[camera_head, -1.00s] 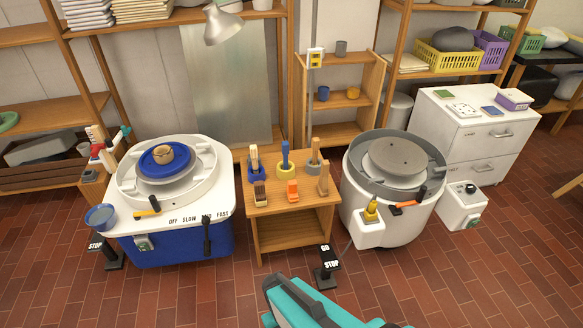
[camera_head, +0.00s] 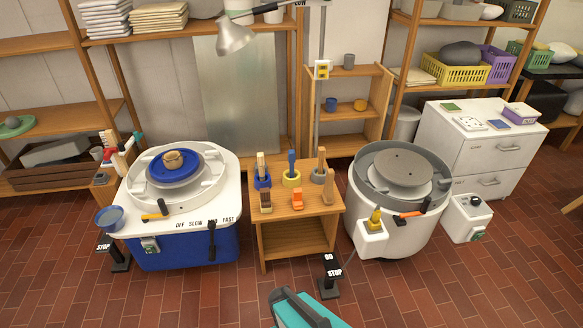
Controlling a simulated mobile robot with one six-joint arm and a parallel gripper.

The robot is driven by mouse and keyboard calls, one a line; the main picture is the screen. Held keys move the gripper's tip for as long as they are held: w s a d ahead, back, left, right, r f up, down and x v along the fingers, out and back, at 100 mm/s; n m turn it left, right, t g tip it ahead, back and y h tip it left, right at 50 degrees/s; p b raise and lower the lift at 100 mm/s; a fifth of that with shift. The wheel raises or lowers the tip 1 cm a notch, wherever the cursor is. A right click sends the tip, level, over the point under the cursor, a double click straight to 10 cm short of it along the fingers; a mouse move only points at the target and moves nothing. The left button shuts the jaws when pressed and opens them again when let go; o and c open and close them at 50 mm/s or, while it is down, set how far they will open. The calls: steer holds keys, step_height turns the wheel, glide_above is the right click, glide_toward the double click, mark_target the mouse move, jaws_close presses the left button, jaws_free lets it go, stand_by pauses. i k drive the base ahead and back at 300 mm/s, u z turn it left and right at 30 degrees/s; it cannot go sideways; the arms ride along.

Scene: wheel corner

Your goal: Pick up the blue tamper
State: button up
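A blue tool (camera_head: 292,164) stands upright in a yellow ring holder (camera_head: 291,180) at the back middle of a small wooden table (camera_head: 290,227). It looks like the blue tamper, but its lower end is hidden in the holder. To its left, a wooden-handled tool (camera_head: 261,163) stands in a blue holder (camera_head: 262,182). To its right, another wooden tool (camera_head: 321,160) stands in a grey holder (camera_head: 318,176). My gripper is not in view. Only a teal and grey part of my arm shows at the bottom edge, well in front of the table.
A brown brush (camera_head: 265,204), an orange piece (camera_head: 297,201) and a wooden block (camera_head: 328,189) line the table's front. Pottery wheels flank it: blue-bodied (camera_head: 188,248) left, white (camera_head: 400,232) right. A GO/STOP pedal (camera_head: 331,275) stands in front. The brick floor left of it is clear.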

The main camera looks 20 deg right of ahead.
mark_target(292, 154)
steer(key=u, duration=0.3)
steer(key=i, duration=0.8)
steer(key=u, duration=0.35)
